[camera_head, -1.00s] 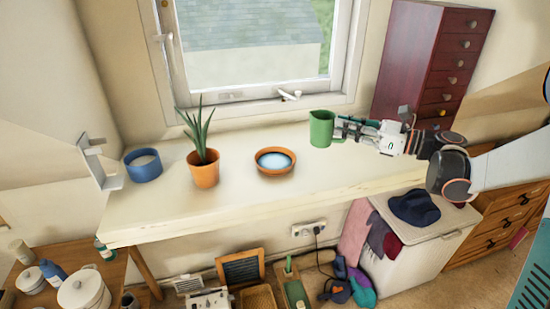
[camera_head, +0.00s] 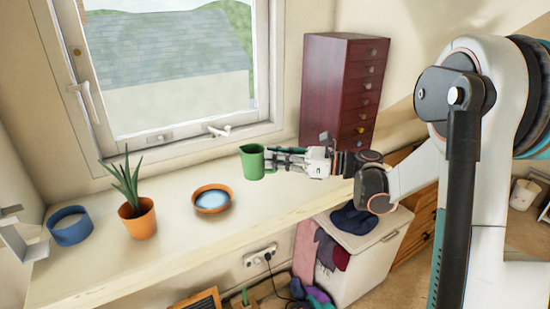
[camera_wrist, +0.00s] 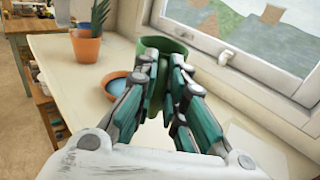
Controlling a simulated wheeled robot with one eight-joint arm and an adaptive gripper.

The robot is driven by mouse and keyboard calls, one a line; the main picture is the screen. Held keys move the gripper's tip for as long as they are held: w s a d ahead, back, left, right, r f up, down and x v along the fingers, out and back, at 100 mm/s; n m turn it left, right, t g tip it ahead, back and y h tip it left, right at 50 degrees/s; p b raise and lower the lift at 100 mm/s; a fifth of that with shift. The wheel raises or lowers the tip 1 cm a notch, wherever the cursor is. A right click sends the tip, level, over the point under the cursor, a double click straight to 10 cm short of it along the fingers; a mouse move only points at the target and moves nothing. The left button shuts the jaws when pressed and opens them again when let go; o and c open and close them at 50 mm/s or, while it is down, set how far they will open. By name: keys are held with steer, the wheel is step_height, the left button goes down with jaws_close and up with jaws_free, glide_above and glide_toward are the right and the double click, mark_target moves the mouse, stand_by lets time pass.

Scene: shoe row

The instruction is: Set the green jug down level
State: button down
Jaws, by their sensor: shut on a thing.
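The green jug (camera_head: 252,163) is near the window side of the cream shelf (camera_head: 170,258), right of the terracotta bowl. It looks about upright in the head view. My gripper (camera_head: 272,160) comes from the right and is shut on the jug's handle side. In the wrist view my gripper's fingers (camera_wrist: 163,78) close in front of the jug (camera_wrist: 168,48) and hide much of it. I cannot tell whether the jug's base touches the shelf or hangs just above it.
A terracotta bowl with a blue inside (camera_head: 212,199), a potted plant (camera_head: 138,219) and a blue round pot (camera_head: 70,226) stand left of the jug. The window (camera_head: 170,75) is behind. A dark red drawer cabinet (camera_head: 343,95) stands right. Shelf in front of the jug is clear.

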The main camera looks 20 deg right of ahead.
steer(key=d+f+m+t+h+b, duration=0.1)
steer(key=f+b, duration=0.1)
steer(key=w+d+f+m+t+h+b, duration=0.1)
steer(key=f+m+t+h+b, duration=0.1)
steer(key=f+b, duration=0.1)
steer(key=w+d+f+m+t+h+b, duration=0.1)
steer(key=d+f+t+b, duration=0.1)
steer(key=f, duration=0.1)
steer(key=shift+w+f+m+b, duration=0.15)
steer(key=shift+w+m+b, duration=0.15)
steer(key=shift+b, duration=0.1)
stand_by(0.6)
steer(key=shift+s+f+b, duration=0.1)
steer(key=shift+f+b, duration=0.3)
steer(key=shift+f, duration=0.05)
stand_by(0.4)
steer(key=c, duration=1.6)
jaws_free()
steer(key=shift+h, duration=0.3)
